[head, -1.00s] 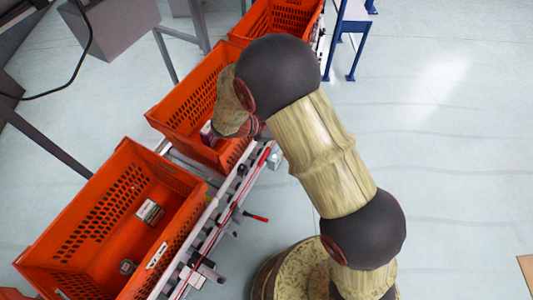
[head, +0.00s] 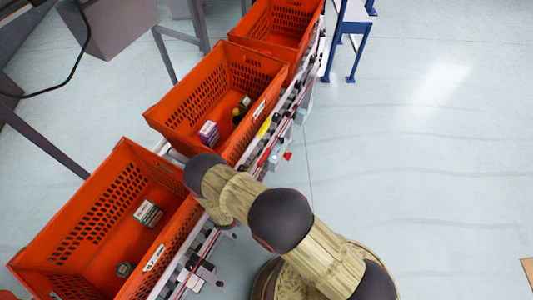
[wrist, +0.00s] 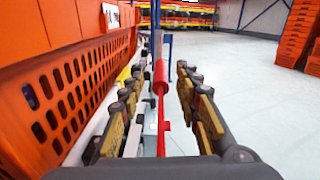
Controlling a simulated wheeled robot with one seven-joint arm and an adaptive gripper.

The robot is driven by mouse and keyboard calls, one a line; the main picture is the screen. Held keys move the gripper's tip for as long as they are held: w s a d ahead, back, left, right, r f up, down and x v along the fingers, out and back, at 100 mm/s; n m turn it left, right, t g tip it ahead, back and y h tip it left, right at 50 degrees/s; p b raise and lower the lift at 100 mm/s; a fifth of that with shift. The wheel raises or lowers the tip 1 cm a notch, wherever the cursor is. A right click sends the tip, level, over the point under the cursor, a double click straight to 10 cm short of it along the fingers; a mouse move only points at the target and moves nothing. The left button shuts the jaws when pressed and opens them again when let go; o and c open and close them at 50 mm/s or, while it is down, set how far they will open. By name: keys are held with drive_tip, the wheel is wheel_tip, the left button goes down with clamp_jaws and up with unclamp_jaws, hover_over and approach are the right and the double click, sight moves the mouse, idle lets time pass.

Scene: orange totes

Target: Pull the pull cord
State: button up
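The red pull cord (wrist: 161,112) runs along the conveyor's side in the wrist view, with a thicker red sleeve (wrist: 160,75) on it. In the head view a red piece of the cord line (head: 264,157) shows beside the middle tote. My gripper (wrist: 160,85) is open and empty, its two dark and yellow fingers on either side of the red cord and sleeve in the picture. I cannot tell whether a finger touches them.
Orange totes stand in a row on the conveyor: near (head: 62,215), middle (head: 175,95) and far (head: 285,12). The middle tote's wall (wrist: 75,95) is close on my gripper's left. Open floor (head: 430,150) lies to the right.

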sight(267, 152)
drive_tip(key=b+x, duration=0.1)
drive_tip(key=x, duration=0.5)
drive_tip(key=shift+w+d, duration=0.15)
drive_tip(key=shift+c, duration=1)
clamp_jaws()
drive_tip(key=shift+d, duration=0.1)
